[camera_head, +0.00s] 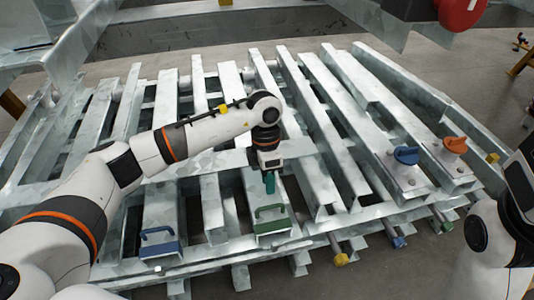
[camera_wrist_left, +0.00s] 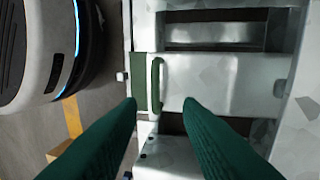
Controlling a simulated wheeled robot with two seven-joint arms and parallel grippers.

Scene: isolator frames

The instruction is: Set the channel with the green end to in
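The channel with the green end (camera_head: 272,227) lies in the metal frame, its green plate and raised green handle near the front edge. In the left wrist view, the green handle (camera_wrist_left: 156,85) stands upright in the picture beside the green plate (camera_wrist_left: 138,78), ahead of the fingers. My left gripper (camera_head: 270,187) hangs fingers-down above the channel, just behind the green handle in the head view. In the wrist view its two dark green fingers (camera_wrist_left: 158,108) are apart with nothing between them. My right arm shows at the right edge; its gripper is out of view.
A channel with a blue end (camera_head: 160,246) and handle lies to the left. Blue (camera_head: 405,155) and orange (camera_head: 455,145) knobs stand on the right side. Yellow, blue and green rod ends protrude along the front right. A red button (camera_head: 462,12) is at the top right.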

